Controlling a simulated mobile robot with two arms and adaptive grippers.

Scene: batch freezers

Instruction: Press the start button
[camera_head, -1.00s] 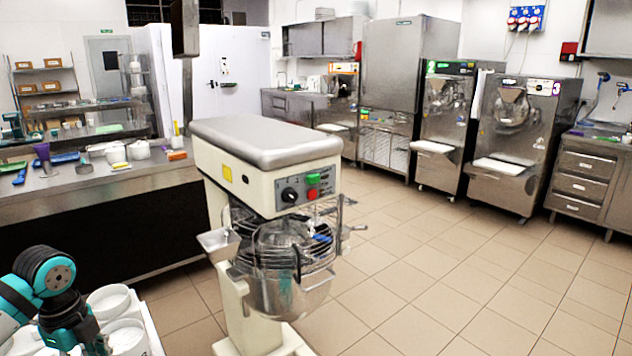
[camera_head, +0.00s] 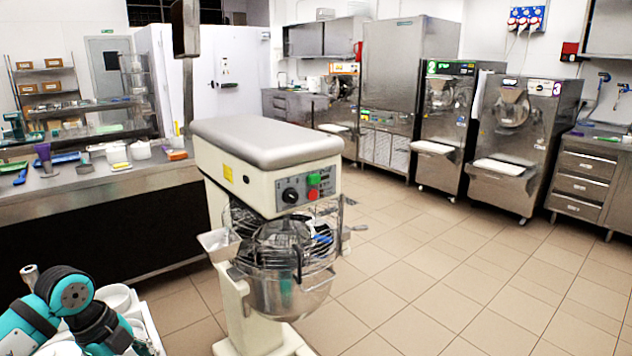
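A cream planetary mixer (camera_head: 262,160) with a grey top stands in the middle of the view. Its front panel carries a green button (camera_head: 313,180), a red button (camera_head: 313,194) just below it, and a black knob (camera_head: 290,195) to their left. A steel bowl (camera_head: 285,290) with a wire guard (camera_head: 290,230) sits under the mixer head. My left arm shows at the lower left, well apart from the panel; its gripper is not clearly seen. My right arm and gripper are out of view.
White tubs (camera_head: 118,298) stand beside my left arm at the lower left. A steel counter (camera_head: 90,190) with utensils is behind the mixer to the left. Batch freezers (camera_head: 515,145) line the back right. The tiled floor (camera_head: 450,280) right of the mixer is clear.

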